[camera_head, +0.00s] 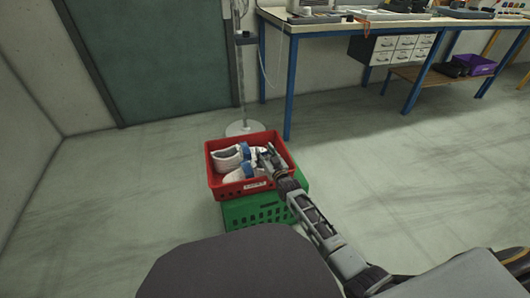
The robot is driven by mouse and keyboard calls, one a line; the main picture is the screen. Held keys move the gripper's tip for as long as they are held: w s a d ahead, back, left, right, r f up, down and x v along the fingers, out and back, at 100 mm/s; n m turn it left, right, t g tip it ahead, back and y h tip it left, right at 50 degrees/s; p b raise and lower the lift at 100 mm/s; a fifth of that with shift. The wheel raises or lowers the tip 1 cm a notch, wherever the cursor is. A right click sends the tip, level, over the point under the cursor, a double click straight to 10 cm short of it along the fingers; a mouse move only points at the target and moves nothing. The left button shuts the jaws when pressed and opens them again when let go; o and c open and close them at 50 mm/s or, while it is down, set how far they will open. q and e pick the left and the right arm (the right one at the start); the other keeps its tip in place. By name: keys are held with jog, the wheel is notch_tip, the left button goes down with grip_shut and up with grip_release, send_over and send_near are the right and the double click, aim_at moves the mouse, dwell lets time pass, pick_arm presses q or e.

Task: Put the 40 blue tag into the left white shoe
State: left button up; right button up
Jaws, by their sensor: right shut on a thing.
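A pair of white shoes with blue parts lies in a red crate (285,152). The left white shoe (227,161) is at the crate's left side. The other white shoe (258,156) is partly hidden behind my right gripper. My right gripper (266,157) reaches into the crate from the right, over the shoes. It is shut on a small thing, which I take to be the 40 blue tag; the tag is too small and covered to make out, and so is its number. My left gripper is out of view.
The red crate stands on a green crate (250,212) on the floor. A metal stand (242,127) is right behind them. A workbench (330,28) with blue legs, drawers (402,48) and a purple bin (474,64) is at the back right. The floor around is clear.

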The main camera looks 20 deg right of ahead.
jog(key=shift+f, duration=0.85)
jog(key=o, duration=0.8)
jog(key=shift+o, duration=0.2)
jog(key=shift+s, duration=0.15)
jog(key=s+d, duration=0.1)
jog(key=s, duration=1)
jog(key=shift+s+d, duration=0.3)
jog(key=shift+s, duration=0.1)
dwell(0.9)
